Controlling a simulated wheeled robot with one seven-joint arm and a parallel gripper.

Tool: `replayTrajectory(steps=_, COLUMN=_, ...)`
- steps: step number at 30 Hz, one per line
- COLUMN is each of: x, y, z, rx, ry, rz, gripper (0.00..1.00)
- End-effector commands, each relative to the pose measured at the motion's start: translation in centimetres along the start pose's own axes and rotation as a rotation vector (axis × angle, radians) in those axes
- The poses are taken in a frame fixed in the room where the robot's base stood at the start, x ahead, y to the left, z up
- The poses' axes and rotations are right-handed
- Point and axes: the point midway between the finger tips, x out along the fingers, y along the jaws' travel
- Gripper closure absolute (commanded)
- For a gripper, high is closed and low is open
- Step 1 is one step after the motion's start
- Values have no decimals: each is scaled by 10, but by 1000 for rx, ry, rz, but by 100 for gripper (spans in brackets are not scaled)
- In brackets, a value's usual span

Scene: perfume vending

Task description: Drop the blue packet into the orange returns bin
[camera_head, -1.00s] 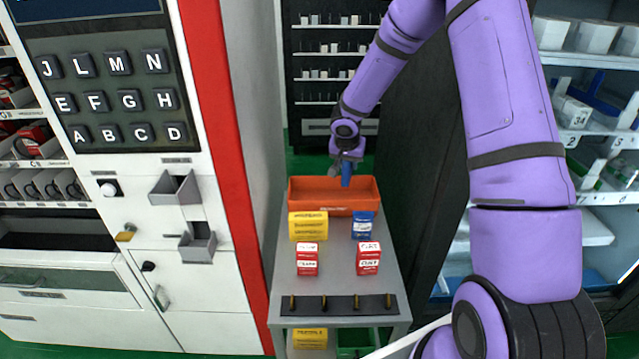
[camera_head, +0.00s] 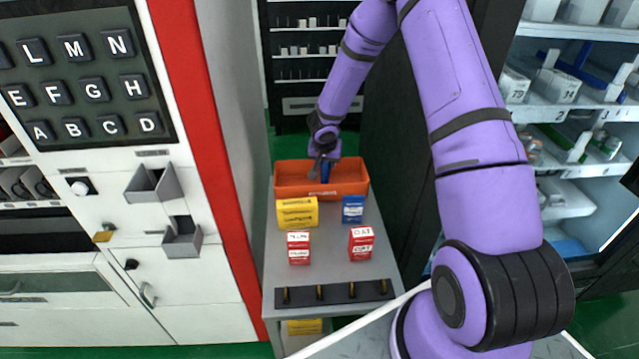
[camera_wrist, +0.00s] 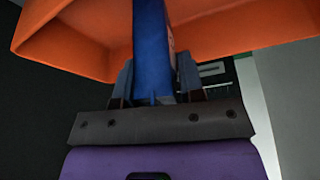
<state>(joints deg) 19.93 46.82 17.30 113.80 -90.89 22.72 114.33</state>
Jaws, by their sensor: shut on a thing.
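The blue packet (camera_wrist: 152,50) stands between my gripper's fingers in the wrist view, and it also shows as a narrow blue strip in the head view (camera_head: 325,171). My gripper (camera_head: 325,163) is shut on it, at the opening of the orange returns bin. The orange returns bin (camera_head: 345,188) sits at the far end of the grey cart, and its wall shows in the wrist view (camera_wrist: 70,42). The packet's lower part reaches into the bin's opening; whether it touches the floor is hidden.
On the grey cart (camera_head: 330,268), a yellow box (camera_head: 297,212), a second blue box (camera_head: 353,209) and two red boxes (camera_head: 299,247) (camera_head: 361,243) stand in front of the bin. A dark strip with several brass pegs (camera_head: 334,292) lies at the near edge. A vending machine (camera_head: 100,240) stands left, shelves (camera_head: 570,112) right.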

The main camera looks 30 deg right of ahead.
Motion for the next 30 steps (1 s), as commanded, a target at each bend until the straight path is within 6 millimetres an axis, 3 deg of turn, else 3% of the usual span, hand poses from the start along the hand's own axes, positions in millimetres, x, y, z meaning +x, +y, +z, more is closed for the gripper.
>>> replayTrajectory(steps=10, x=3, y=0, z=1, rx=0, ry=1, rz=-1, gripper=89)
replayTrajectory(steps=11, x=3, y=0, z=1, rx=0, ry=1, rz=0, gripper=62)
replayTrajectory(steps=15, x=3, y=0, z=1, rx=0, ry=1, rz=0, gripper=34)
replayTrajectory(steps=25, x=0, y=0, z=1, rx=-1, ry=1, rz=0, gripper=34)
replayTrajectory(steps=30, x=-18, y=0, z=1, rx=0, ry=2, rz=-1, gripper=34)
